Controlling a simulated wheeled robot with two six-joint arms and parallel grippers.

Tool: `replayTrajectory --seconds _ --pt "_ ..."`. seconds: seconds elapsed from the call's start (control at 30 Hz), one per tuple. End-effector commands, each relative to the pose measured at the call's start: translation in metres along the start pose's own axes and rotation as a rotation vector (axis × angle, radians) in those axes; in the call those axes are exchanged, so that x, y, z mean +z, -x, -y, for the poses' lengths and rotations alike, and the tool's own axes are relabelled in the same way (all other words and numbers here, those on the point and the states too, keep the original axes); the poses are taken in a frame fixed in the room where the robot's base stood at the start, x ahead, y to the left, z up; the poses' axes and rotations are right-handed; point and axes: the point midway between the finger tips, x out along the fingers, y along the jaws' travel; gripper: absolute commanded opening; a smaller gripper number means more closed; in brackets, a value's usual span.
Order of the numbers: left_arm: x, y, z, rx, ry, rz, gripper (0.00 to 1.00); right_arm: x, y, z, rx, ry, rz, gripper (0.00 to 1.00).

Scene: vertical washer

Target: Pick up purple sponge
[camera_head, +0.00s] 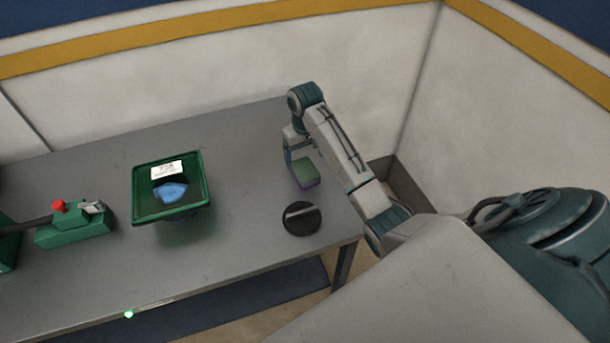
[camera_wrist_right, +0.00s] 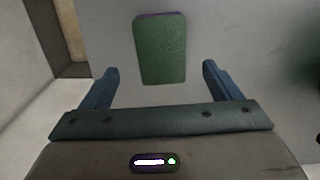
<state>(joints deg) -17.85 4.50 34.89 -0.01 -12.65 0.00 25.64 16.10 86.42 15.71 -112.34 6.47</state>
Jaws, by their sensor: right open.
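The sponge (camera_head: 306,174) lies on the grey table near its right end, with a green top and purple sides. In the right wrist view the sponge (camera_wrist_right: 160,48) shows its green face and a thin purple edge at the top. My right gripper (camera_head: 292,168) is at the sponge's left side in the head view, its far finger hidden. In the right wrist view the right gripper (camera_wrist_right: 158,75) is open, with the sponge centred ahead between the line of its two blue fingers and nothing held. My left gripper is not in view.
A round black object (camera_head: 301,219) with a bar on it lies just in front of the sponge. A green tray (camera_head: 205,180) with a blue item and a white card stands to the left. A green device (camera_head: 75,232) with a red button is farther left. Walls stand behind and right.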

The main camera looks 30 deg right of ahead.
Motion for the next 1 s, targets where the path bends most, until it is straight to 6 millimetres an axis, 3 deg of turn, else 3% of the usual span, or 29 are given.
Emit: replayTrajectory --seconds 0.17,0.37,0.53,0.77,1.0 --pt "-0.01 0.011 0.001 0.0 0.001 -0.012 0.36 0.002 -0.011 0.001 -0.001 0.0 0.002 0.85" --pt "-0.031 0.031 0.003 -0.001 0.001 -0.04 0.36 0.006 -0.038 0.002 0.0 0.0 0.002 0.85" --pt "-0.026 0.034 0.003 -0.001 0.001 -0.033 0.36 0.005 -0.056 0.002 0.0 0.0 -0.002 0.85" --pt "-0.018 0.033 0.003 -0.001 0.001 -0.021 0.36 0.005 -0.059 0.002 0.0 0.0 -0.003 0.85" --pt "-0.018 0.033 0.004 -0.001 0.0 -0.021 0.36 0.005 -0.058 0.002 0.0 0.0 -0.003 0.39"
